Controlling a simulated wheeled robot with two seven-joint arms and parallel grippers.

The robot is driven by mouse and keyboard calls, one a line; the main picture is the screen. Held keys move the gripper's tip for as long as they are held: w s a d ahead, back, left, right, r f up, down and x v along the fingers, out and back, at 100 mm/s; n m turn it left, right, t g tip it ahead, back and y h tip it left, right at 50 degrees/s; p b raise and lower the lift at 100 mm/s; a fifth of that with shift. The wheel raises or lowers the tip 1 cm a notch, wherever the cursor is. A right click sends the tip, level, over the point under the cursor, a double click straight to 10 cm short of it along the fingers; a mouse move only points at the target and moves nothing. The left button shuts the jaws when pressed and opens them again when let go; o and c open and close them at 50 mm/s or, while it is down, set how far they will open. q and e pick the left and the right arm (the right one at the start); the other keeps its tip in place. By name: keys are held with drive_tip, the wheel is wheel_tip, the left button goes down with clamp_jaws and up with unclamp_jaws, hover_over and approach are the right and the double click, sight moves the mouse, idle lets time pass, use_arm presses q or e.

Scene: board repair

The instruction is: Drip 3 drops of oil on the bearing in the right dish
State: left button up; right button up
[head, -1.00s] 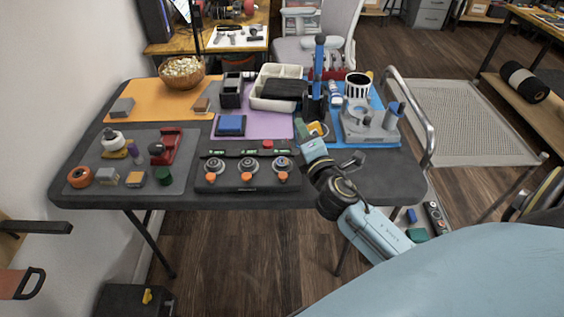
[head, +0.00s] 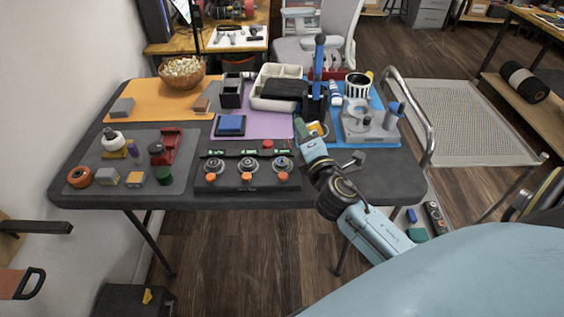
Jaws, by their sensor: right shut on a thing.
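The black board (head: 248,185) at the front middle of the table carries three round dishes in a row. The right dish (head: 283,166) holds a small ring-like part, too small to make out clearly. My right gripper (head: 306,139) is just to the right of and behind this dish, over the table. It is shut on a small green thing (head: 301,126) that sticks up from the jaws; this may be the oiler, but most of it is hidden. The middle dish (head: 249,166) and left dish (head: 217,167) stand beside it. My left gripper is out of view.
A grey mat (head: 93,184) with a red tool (head: 168,147) and several small items lies at left. A blue upright tool (head: 319,62) and a grey fixture (head: 372,120) stand behind my right gripper.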

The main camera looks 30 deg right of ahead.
idle(0.3)
drive_tip(key=f+m+b, duration=0.1)
drive_tip(key=m+b, duration=0.1)
drive_tip(key=m, duration=0.1)
drive_tip(key=shift+f, duration=0.4)
drive_tip(key=shift+d+f+m+b, duration=0.1)
drive_tip(key=shift+f+m+b, duration=0.5)
drive_tip(key=shift+m, duration=0.8)
drive_tip(key=shift+r, duration=0.1)
